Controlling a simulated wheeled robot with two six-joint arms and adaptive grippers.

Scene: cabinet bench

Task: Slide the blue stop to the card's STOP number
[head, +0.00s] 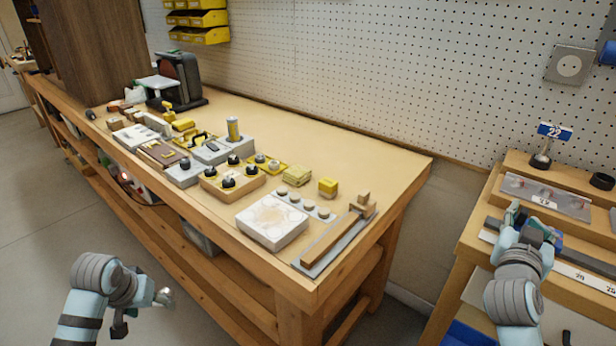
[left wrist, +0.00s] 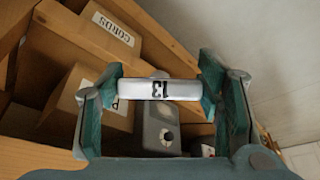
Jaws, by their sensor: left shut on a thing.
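A blue piece (head: 556,241), which looks like the stop, shows beside my right gripper on a dark rail (head: 592,258) with a white number scale (head: 572,272). My right gripper (head: 533,222) is over the rail; its finger gap and contact with the blue piece are unclear. A blue and white sign reading 22 (head: 554,131) stands on a small holder behind. I cannot read the word STOP anywhere. My left gripper (head: 146,308) is in front of the long bench, away from the rail. In the left wrist view it is shut on a white piece marked 13 (left wrist: 158,89).
A clear plate (head: 545,195) and a dark ring (head: 602,181) lie behind the rail. The long bench (head: 340,150) holds several blocks, knobs and trays along its front edge. A gap separates the benches. Cardboard boxes (left wrist: 112,28) and a grey box (left wrist: 160,128) lie below the left gripper.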

